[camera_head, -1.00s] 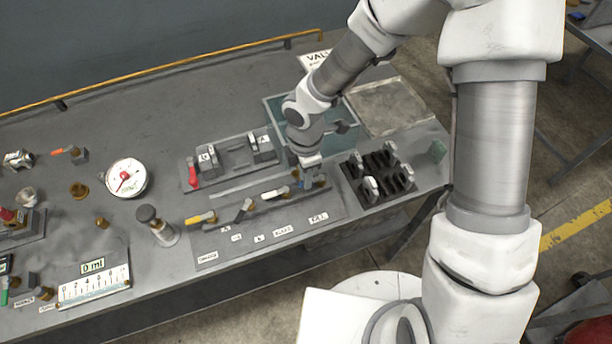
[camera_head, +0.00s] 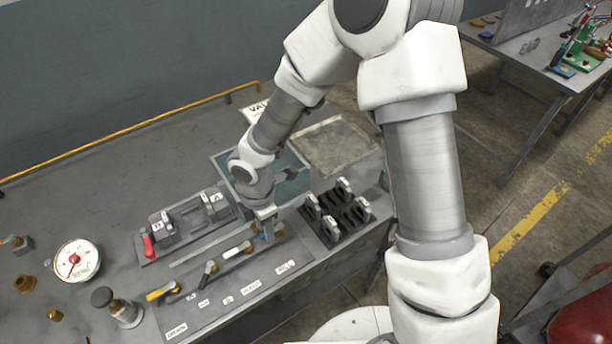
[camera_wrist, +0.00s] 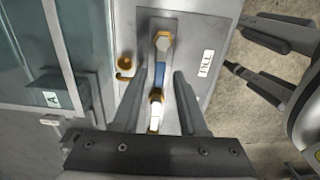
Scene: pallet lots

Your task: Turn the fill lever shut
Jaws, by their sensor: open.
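In the head view my gripper (camera_head: 267,232) points down over the lever plate and mostly hides the lever.
A white-handled lever (camera_head: 237,250) sits just left of the fill lever, with black and yellow ones further left. A black rack (camera_head: 337,214) stands close on the right. A teal tank (camera_head: 285,178) and a grey-topped box (camera_head: 335,147) are behind.

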